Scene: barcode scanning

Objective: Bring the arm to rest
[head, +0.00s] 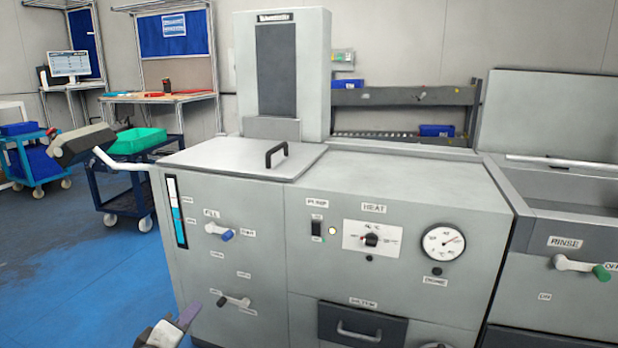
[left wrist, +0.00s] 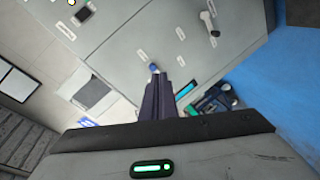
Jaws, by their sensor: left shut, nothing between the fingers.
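My left gripper (head: 188,312) shows at the bottom edge of the head view, in front of the lower left of a grey machine (head: 240,300). Only its front end is in that picture. In the left wrist view its dark fingers (left wrist: 158,86) are shut together with nothing between them. A blue-tipped lever (head: 221,231) sits on the machine front, above the gripper in the head view. Its blue tip (left wrist: 153,68) appears just past the fingertips in the left wrist view; I cannot tell the gap. My right gripper is not in view.
A dark-handled lever (head: 235,301) is right of the gripper on the panel. A grey piece (head: 84,143) on a white bent bar sticks out left of the machine. A second machine (head: 570,290) stands at right. Blue floor (head: 90,270) is open at left, before the carts (head: 123,185).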

